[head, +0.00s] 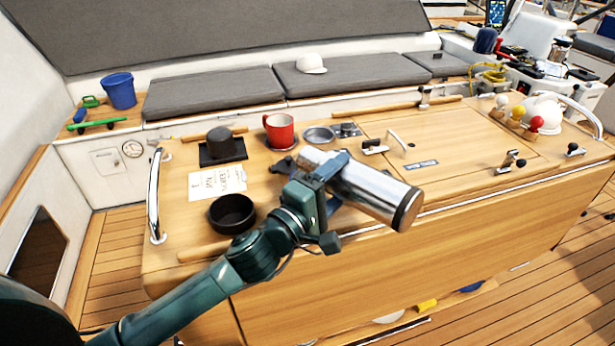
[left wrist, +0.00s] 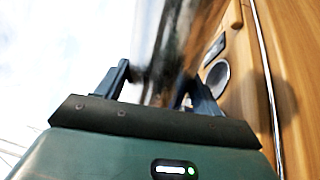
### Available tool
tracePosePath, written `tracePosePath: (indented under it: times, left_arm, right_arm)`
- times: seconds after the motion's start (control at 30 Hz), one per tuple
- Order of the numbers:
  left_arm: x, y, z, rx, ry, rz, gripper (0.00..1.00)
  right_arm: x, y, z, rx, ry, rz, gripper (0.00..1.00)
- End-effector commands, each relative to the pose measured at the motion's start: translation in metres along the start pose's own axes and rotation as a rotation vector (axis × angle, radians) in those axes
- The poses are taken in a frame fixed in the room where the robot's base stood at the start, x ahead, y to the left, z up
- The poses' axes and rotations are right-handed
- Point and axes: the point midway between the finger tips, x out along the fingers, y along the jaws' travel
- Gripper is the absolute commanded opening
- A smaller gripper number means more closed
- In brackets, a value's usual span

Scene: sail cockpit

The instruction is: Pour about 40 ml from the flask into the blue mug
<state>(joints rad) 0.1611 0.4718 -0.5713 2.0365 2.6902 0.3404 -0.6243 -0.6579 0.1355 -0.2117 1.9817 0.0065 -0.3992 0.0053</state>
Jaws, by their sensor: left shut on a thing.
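The flask (head: 365,188) is a shiny steel cylinder with a black band at its lower right end. My left gripper (head: 330,185) is shut on it and holds it tilted, close to lying, above the front of the wooden table. I cannot tell which end is the mouth. In the left wrist view the flask (left wrist: 172,50) rises blurred between the two fingers (left wrist: 165,90). The upright mug on the table is red (head: 279,131), behind and left of the flask. I cannot make out a blue mug; the flask and gripper hide part of the table. My right gripper is out of view.
A black bowl (head: 231,214), a paper note (head: 217,182) and a dark object on a black mat (head: 222,147) stand left of my gripper. A round metal dish (head: 318,136) is behind the flask. A blue bucket (head: 119,90) sits far left. Steel rails edge the table.

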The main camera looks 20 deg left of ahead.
Motion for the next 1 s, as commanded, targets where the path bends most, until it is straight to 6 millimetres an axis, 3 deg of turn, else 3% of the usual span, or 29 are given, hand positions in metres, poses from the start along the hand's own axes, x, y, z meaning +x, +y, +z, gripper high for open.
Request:
tracePosePath:
  times: [1.0]
  left_arm:
    - [0.004,0.001,0.018,0.020,-0.005,0.002,0.30]
  right_arm:
    - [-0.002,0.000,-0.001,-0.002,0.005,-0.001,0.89]
